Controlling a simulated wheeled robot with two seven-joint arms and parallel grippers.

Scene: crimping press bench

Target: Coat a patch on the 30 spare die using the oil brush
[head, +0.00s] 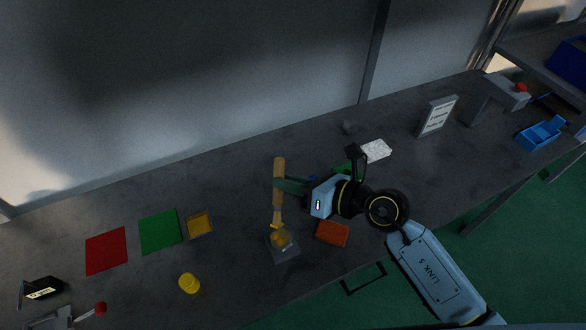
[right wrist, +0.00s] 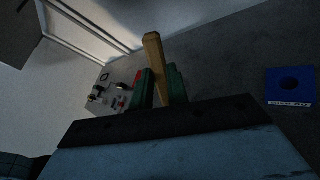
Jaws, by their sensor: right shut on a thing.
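My right gripper (head: 283,184) is shut on the wooden handle of the oil brush (head: 279,170). The handle stands nearly upright and also shows between the green fingers in the right wrist view (right wrist: 153,60). The brush's yellow lower end (head: 277,225) is at a small grey, square-based holder (head: 291,256) with an amber top; I cannot tell whether they touch. A blue block with a round hole and a label (right wrist: 290,85) lies on the bench in the right wrist view; the label is too small to read, so I cannot confirm the 30 spare die. My left gripper is not in view.
An orange block (head: 332,233) lies right of the holder. A yellow cylinder (head: 189,283), an amber tray (head: 200,225), and green (head: 159,231) and red (head: 106,250) mats are at left.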

